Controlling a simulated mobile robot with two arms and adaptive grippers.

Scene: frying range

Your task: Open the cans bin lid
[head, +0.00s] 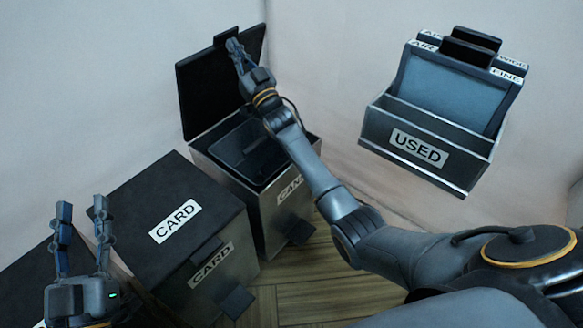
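The cans bin (287,205) stands in the middle, its label partly hidden behind my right arm. Its black lid (200,95) is raised upright at the back, near the wall, and the bin's dark inside shows. My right gripper (236,45) is at the lid's upper edge, near a small black tab there. Its fingers look close together, but I cannot tell whether they hold or touch the lid. My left gripper (81,208) is at the lower left with its fingers apart and empty, in front of the card bin's left side.
The card bin (180,212) is closed, left of the cans bin. Another dark bin top (22,275) shows at the far left, partly hidden. A wall holder marked USED (440,168) with blue-grey filters hangs at the right. Wooden floor (318,285) shows in front.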

